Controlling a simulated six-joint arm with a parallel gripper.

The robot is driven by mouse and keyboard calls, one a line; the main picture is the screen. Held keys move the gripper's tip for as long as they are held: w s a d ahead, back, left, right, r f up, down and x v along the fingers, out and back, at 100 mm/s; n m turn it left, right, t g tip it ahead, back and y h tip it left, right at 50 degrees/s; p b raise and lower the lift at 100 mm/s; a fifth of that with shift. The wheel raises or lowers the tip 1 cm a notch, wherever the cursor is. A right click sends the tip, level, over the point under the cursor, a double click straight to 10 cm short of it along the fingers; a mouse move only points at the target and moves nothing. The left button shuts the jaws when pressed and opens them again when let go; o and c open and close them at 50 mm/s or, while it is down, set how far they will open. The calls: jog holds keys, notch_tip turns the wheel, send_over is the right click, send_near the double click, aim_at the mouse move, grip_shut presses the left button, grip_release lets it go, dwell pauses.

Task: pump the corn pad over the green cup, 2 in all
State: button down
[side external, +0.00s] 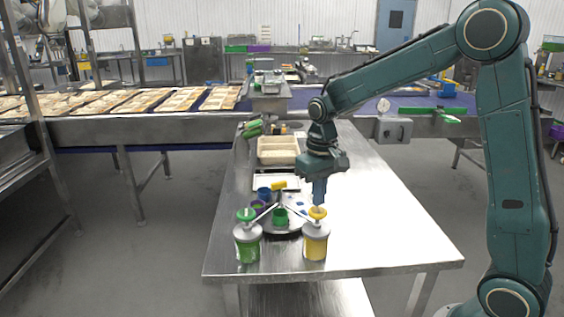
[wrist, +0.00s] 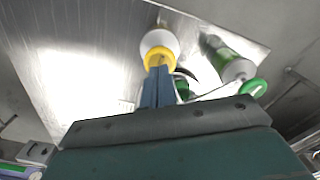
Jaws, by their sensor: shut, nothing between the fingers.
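The corn pad is the yellow top (side external: 318,212) of the dispenser (side external: 315,243) at the right front; it also shows in the wrist view (wrist: 158,57). My gripper (side external: 319,203) is shut and empty, pointing down, with its tips right at the yellow pad. I cannot tell whether they touch it. In the wrist view the two blue fingers (wrist: 158,72) end against the yellow ring. The green cup (side external: 281,217) stands upright between the two dispensers, below their spouts. Its contents cannot be made out.
A green-topped dispenser (side external: 247,242) stands at the left front. A blue cup (side external: 264,193) and a purple cup (side external: 258,205) stand behind the green cup. A beige tray (side external: 278,150) lies further back. The right part of the steel table (side external: 390,225) is clear.

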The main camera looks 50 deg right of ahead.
aim_at(318, 210)
jog(key=shift+f, duration=1.4)
dwell(0.5)
jog(key=shift+r, duration=1.4)
jog(key=shift+f, duration=1.55)
jog(key=shift+r, duration=1.55)
jog(key=shift+r, duration=0.15)
jog(key=shift+r, duration=2.85)
jog(key=shift+s+r, duration=0.1)
